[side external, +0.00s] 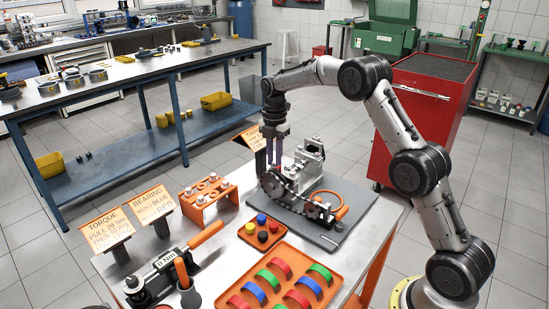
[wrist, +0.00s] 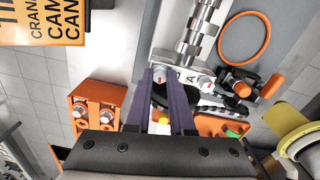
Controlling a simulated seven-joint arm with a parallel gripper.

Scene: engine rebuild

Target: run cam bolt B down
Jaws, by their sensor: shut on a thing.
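My gripper (side external: 275,164) points straight down over the left end of the engine assembly (side external: 311,160) on the grey mat. In the wrist view, the two purple fingers (wrist: 160,76) are closed around a pale bolt head (wrist: 159,74) with a red mark. A second similar bolt (wrist: 205,80) sits to its right, next to a letter A. No letter B is readable, and the fingers hide the held bolt's sides. How deep that bolt sits cannot be told. A dark sprocket and chain (wrist: 215,102) lie close by, partly hidden by the fingers.
An orange rack (side external: 208,196) with several bolts stands left of the engine. An orange ring (wrist: 244,38) lies on the mat (side external: 338,236). A small tray of coloured caps (side external: 245,239), a bearing-shell tray (side external: 258,307) and a torque wrench (side external: 205,236) lie nearer the front.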

